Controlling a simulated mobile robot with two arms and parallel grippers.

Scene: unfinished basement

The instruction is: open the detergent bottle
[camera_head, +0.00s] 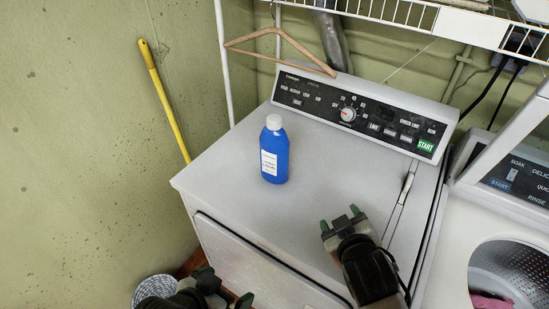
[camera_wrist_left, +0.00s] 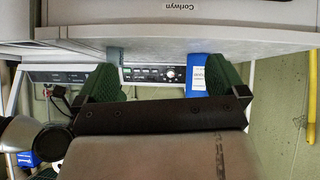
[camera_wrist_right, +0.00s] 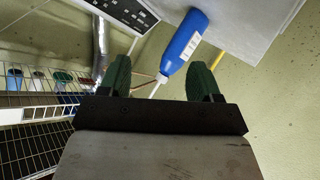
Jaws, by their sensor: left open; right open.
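The detergent bottle (camera_head: 275,155) is blue with a white label and stands upright on the white dryer top (camera_head: 230,165). Its white cap (camera_head: 273,122) is on. My right gripper (camera_head: 339,218) is open and empty above the dryer top, right of and nearer than the bottle. In the right wrist view the bottle (camera_wrist_right: 184,42) shows upside down beyond the open fingers. My left gripper (camera_head: 225,286) is open, low in front of the dryer. In the left wrist view the bottle (camera_wrist_left: 198,75) shows partly behind a finger; its cap is hidden there.
The control panel (camera_head: 350,112) rises behind the bottle. A wooden hanger (camera_head: 280,45) leans above it, under a wire shelf (camera_head: 390,12). A washer (camera_head: 510,230) stands right, a yellow handle (camera_head: 165,100) left. A basket (camera_head: 155,288) is low left. The dryer top around the bottle is clear.

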